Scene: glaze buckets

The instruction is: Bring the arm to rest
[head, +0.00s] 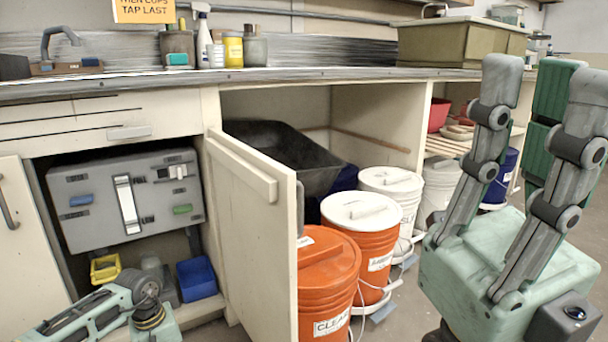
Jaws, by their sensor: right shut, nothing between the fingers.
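My right gripper (546,80) is large and close on the right side of the head view. Its mint-green palm is low and its grey jointed fingers point up. It is shut and empty, held in front of the shelf area and apart from the buckets. A mint-green part of my left arm (116,302) shows at the bottom left; the left gripper itself is not seen. An orange bucket with an orange lid (327,280), an orange bucket with a white lid (368,240) and a white bucket (398,195) stand in a row beside the open door.
The open cabinet door (252,225) juts toward me between my arms. A dark tub (284,155) is in the cabinet. The counter (330,74) carries a spray bottle (202,40) and an olive basin (450,45). Yellow (105,269) and blue bins (197,279) sit lower left.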

